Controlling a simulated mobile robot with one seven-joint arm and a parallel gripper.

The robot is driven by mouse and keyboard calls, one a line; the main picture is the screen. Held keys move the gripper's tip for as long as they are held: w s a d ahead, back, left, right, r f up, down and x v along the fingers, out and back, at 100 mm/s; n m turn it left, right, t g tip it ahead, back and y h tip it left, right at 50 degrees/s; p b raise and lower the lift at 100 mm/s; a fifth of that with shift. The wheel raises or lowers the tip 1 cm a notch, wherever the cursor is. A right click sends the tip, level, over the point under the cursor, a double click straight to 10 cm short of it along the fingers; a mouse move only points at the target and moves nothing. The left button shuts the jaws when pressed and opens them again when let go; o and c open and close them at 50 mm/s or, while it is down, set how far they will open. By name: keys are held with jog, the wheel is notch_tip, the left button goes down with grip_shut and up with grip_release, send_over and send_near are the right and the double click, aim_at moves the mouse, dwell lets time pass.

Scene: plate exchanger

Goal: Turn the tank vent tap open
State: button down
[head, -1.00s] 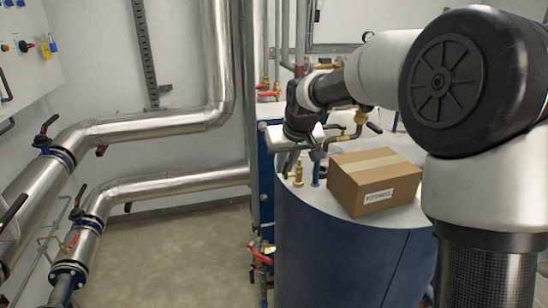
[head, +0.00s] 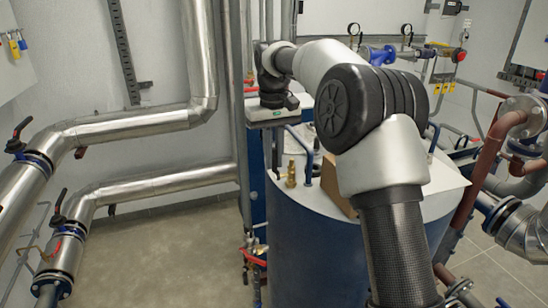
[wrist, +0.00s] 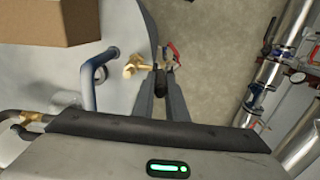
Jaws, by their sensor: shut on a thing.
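The tank vent tap is a small brass fitting (head: 291,174) standing at the front left of the round blue tank's pale top (head: 420,205). In the wrist view the brass tap (wrist: 134,65) lies just ahead of my fingers, with a short black handle (wrist: 160,77) beside it. My gripper (wrist: 160,84) is shut on this black handle, one finger on each side. In the head view my gripper (head: 275,165) points down just left of the brass fitting. The fingertips are small there, and the handle's exact angle is hard to tell.
A cardboard box (wrist: 45,22) stands on the tank top, mostly hidden behind my arm in the head view. A bent blue pipe (wrist: 88,78) rises close to the tap. Large silver pipes (head: 130,128) run along the left wall. The floor left of the tank is clear.

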dwell(0.3)
jog(key=c, duration=1.8)
grip_release()
jog(key=shift+o, duration=0.2)
jog(key=r, duration=1)
jog(key=shift+w+a+r, duration=0.1)
jog(key=shift+w+r, duration=0.1)
jog(key=shift+r, duration=0.15)
jog(key=shift+s+r, duration=0.1)
jog(key=shift+r, duration=0.5)
